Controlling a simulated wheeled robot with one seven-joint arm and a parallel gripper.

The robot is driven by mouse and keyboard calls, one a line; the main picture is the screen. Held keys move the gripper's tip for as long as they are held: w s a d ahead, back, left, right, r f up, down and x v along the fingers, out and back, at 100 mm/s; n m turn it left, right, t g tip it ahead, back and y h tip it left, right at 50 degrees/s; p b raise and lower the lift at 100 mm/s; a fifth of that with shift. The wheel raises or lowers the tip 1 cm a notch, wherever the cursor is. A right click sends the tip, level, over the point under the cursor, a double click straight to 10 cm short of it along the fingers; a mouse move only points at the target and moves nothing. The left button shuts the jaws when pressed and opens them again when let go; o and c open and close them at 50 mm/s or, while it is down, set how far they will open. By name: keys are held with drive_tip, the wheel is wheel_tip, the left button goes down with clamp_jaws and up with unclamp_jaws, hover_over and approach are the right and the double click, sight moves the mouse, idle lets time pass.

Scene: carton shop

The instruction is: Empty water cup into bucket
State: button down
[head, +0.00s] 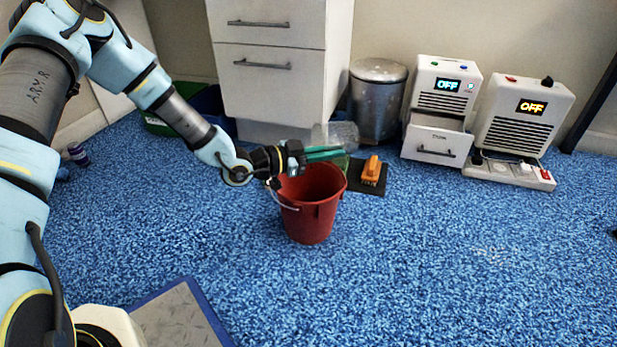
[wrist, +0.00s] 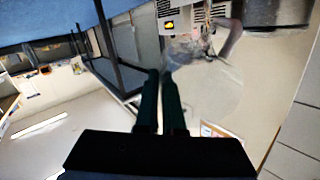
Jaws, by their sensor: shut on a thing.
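A red bucket (head: 312,210) stands upright on the blue carpet, its open top facing up and its wire handle hanging at the left. My gripper (head: 336,152) reaches in from the left above the bucket's far rim. Its dark green fingers are shut on a clear, see-through cup (head: 340,134). The cup also shows in the wrist view (wrist: 210,90), beyond the fingertips of my gripper (wrist: 166,75). The cup's exact tilt and any water in it are hard to make out. The bucket's inside bottom is hidden.
An orange tool (head: 372,170) lies on a dark mat behind the bucket. A power strip (head: 510,175) lies at right. The front right carpet is clear.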

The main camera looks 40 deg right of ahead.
sight(332, 142)
drive_tip(key=shift+r, duration=0.25)
drive_tip(key=shift+a+r+h, duration=0.1)
drive_tip(key=shift+r+h, duration=0.3)
drive_tip(key=shift+r, duration=0.2)
drive_tip(key=shift+r+h, duration=0.3)
drive_tip(key=shift+r+g+h+b, duration=0.25)
drive_tip(key=shift+g+h+b, duration=0.05)
drive_tip(key=shift+b, duration=0.15)
drive_tip(key=shift+r, duration=0.1)
